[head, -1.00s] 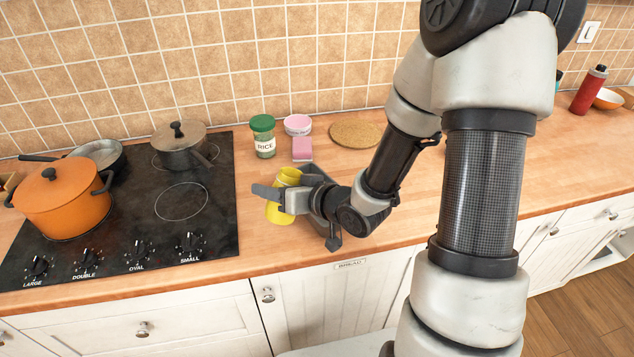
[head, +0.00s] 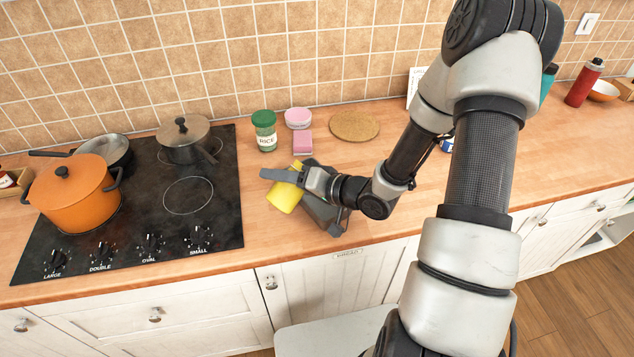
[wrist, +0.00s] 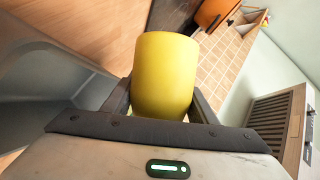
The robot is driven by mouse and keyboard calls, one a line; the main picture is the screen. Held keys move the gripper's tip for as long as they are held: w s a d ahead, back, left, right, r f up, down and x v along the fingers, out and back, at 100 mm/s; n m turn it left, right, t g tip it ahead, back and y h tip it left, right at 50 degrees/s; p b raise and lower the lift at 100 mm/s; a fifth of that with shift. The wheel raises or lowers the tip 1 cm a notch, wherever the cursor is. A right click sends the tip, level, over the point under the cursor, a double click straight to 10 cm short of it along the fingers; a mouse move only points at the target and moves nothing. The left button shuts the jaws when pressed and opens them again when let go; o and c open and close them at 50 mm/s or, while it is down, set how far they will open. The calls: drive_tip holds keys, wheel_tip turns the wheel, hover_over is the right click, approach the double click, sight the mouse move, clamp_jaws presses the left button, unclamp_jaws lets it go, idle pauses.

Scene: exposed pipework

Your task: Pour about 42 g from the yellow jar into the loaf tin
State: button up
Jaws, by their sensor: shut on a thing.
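The yellow jar (head: 284,197) is held off the counter by my gripper (head: 283,177), which is shut around its side. In the head view the jar tilts, its upper end leaning right toward the loaf tin. In the wrist view the jar (wrist: 165,75) sits between both fingers; its mouth and contents are hidden. The dark grey loaf tin (head: 326,214) stands on the counter just right of the jar, partly covered by my gripper and wrist. A grey surface, likely the tin (wrist: 45,85), fills the left of the wrist view. I cannot see the tin's inside or any flow.
A rice jar with green lid (head: 264,131), a pink-lidded tub (head: 298,118), a pink block (head: 303,143) and a cork mat (head: 354,126) stand behind. The hob (head: 150,215) with an orange pot (head: 72,200) is at left. Counter between hob and jar is clear.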

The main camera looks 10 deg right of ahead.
sight(296, 162)
drive_tip(key=shift+r+m+y+p, duration=0.4)
drive_tip(key=shift+r+m+p, duration=0.1)
drive_tip(key=shift+r+m, duration=0.1)
drive_tip(key=shift+f+m, duration=0.3)
drive_tip(key=shift+f, duration=0.05)
drive_tip(key=shift+w+d+r+m+y+p, duration=0.1)
drive_tip(key=shift+d+r+m+y+p, duration=0.05)
drive_tip(key=shift+r+m+y+p, duration=0.3)
drive_tip(key=shift+w+d+r+m+y+p, duration=0.1)
drive_tip(key=shift+d+m+y+p, duration=0.15)
drive_tip(key=shift+m, duration=0.4)
drive_tip(key=shift+w+d+m+y+p, duration=0.15)
drive_tip(key=shift+m+y+p, duration=0.2)
drive_tip(key=shift+m, duration=0.3)
drive_tip(key=shift+w+d+r+m+y+p, duration=0.1)
drive_tip(key=shift+d+m+y+p, duration=0.2)
drive_tip(key=shift+m, duration=0.35)
drive_tip(key=shift+w+d+r+m+y, duration=0.15)
drive_tip(key=shift+r+m+y, duration=0.2)
drive_tip(key=shift+m+y, duration=0.3)
drive_tip(key=shift+w+d+r+m+t+p, duration=0.15)
drive_tip(key=shift+r+m+t, duration=0.1)
drive_tip(key=shift+r+m, duration=0.3)
drive_tip(key=shift+d+r+m+t+p, duration=0.15)
drive_tip(key=shift+r+m+t, duration=0.15)
drive_tip(key=shift+r, duration=0.3)
